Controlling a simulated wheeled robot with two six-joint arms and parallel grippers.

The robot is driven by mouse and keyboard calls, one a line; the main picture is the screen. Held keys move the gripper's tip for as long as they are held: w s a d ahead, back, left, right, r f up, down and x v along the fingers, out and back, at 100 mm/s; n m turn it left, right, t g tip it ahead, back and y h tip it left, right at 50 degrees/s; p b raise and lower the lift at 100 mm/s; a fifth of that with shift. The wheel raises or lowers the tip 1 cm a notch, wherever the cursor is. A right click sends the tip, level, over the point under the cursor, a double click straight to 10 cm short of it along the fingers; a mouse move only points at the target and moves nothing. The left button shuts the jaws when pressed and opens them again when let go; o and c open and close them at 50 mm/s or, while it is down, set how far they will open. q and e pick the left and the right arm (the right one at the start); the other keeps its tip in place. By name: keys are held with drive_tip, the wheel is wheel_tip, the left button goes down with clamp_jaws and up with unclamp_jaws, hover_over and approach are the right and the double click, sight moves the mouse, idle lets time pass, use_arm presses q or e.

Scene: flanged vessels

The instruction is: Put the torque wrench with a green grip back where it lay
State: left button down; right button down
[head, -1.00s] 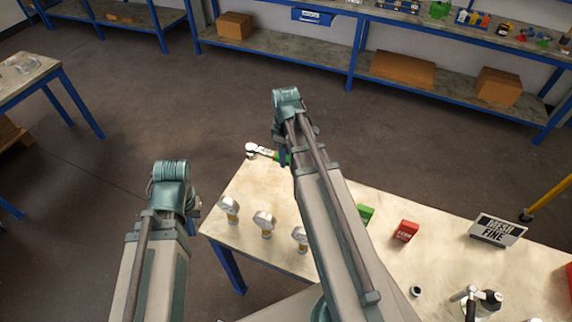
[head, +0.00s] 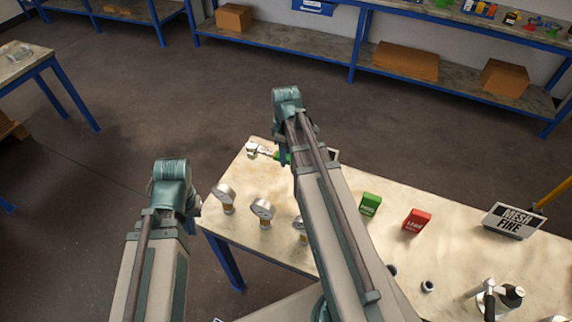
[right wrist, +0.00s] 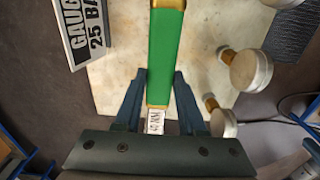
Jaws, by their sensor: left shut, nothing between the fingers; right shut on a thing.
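The torque wrench with a green grip shows its silver head (head: 254,150) at the far left of the bench in the head view. The rest of it is partly hidden by my right arm. My right gripper (right wrist: 160,74) is shut on its green grip (right wrist: 165,50), a finger on each side; a small white label shows below the grip. In the head view the same gripper (head: 285,157) is mostly behind my arm. My left gripper (head: 195,206) is shut and empty, left of the bench, largely hidden by its wrist.
Pressure gauges (head: 262,211) stand along the bench's near left edge, close to the wrench in the wrist view. A gauge sign (right wrist: 84,30) lies at upper left there. A green box (head: 370,203), red box (head: 417,220) and mesh sign (head: 513,220) stand further right.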

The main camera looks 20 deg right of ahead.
drive_tip(key=shift+f, duration=0.6)
use_arm(q)
drive_tip(key=shift+f, duration=0.6)
drive_tip(key=shift+r, duration=0.15)
use_arm(e)
drive_tip(key=shift+r, duration=0.2)
